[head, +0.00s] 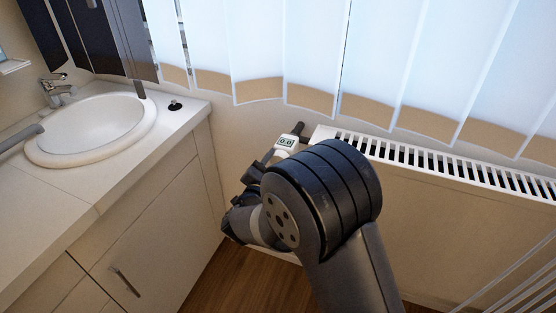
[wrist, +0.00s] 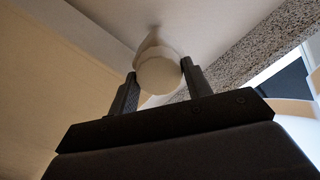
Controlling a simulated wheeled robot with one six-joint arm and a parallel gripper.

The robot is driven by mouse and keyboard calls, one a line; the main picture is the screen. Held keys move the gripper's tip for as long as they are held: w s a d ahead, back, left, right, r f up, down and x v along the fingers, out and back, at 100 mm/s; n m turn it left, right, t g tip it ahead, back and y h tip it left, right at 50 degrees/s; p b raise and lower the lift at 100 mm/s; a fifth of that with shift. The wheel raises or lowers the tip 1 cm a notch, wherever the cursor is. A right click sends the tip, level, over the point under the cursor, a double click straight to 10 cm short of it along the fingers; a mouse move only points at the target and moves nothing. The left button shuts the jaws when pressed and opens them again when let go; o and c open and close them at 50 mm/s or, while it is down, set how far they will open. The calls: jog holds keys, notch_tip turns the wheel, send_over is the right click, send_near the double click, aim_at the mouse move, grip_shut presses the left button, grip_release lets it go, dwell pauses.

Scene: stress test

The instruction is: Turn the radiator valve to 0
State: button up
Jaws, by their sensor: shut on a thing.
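The radiator valve is a white rounded knob (wrist: 160,76) in the wrist view, mounted on a pale surface. My gripper (wrist: 158,80) is shut on it, with one dark finger on each side touching the knob. In the head view, a small display (head: 287,141) at the radiator's left end appears to read 0.0. My gripper (head: 262,165) is just below and left of that display. My own arm hides most of the gripper and the valve body there.
The white radiator (head: 440,165) with a slotted top runs along the wall to the right. Vertical blinds (head: 310,60) hang above it. A counter (head: 190,118) with a round sink (head: 95,130) and a cabinet (head: 150,220) stand close on the left. Wood floor (head: 245,285) shows between them.

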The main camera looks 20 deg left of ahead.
jog(key=shift+f+n, duration=0.1)
jog(key=shift+n, duration=0.3)
jog(key=o, duration=1)
jog(key=s, duration=0.7)
jog(key=s+a, duration=0.1)
jog(key=s, duration=0.2)
jog(key=shift+s, duration=0.4)
jog(key=shift+w, duration=0.1)
jog(key=w, duration=0.7)
jog(key=w+d, duration=0.1)
jog(key=w, duration=0.2)
jog(key=shift+w, duration=0.3)
jog(key=shift+m, duration=0.3)
